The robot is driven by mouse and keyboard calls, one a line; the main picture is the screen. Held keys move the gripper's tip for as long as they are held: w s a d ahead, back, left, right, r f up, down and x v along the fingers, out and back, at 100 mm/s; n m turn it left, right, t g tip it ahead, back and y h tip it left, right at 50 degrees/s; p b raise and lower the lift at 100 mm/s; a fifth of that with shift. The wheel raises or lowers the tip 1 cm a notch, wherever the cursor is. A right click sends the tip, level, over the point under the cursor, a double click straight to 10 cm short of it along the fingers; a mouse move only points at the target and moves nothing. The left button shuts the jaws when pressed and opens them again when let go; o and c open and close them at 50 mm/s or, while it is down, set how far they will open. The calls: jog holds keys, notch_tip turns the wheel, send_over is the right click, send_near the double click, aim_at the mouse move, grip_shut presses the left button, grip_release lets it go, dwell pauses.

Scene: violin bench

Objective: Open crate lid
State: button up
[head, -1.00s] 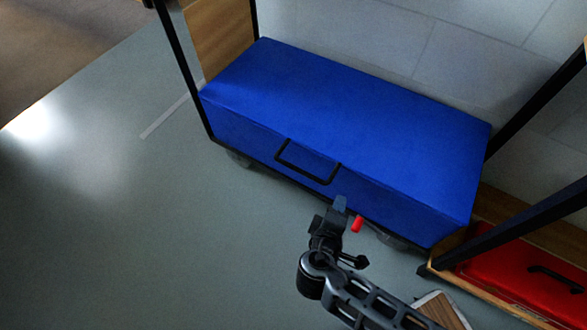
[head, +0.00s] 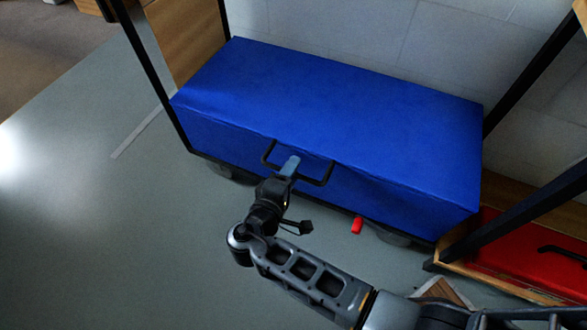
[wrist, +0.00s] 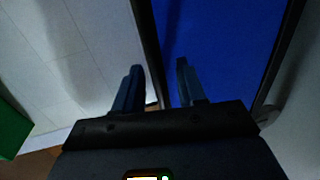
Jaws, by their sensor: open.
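The blue crate (head: 330,110) stands against the wall in the head view, its flat top lying closed. A black bail handle (head: 321,183) sticks out from its front face. My gripper (head: 290,165) is in front of the handle, its fingers overlapping the handle's middle in the picture. The fingers (wrist: 156,68) are open and apart in the wrist view, with a dark bar passing between them and a blue surface to the right. I cannot tell whether the fingers touch the handle.
A black-framed rack (head: 158,92) surrounds the crate. A small red object (head: 357,225) shows below the crate's front. A red case (head: 505,255) with a black handle sits at the right. Grey floor at the left is clear. A green object (wrist: 12,130) shows in the wrist view.

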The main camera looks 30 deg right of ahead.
jog(key=shift+x, duration=0.85)
jog(key=shift+c, duration=0.4)
grip_shut()
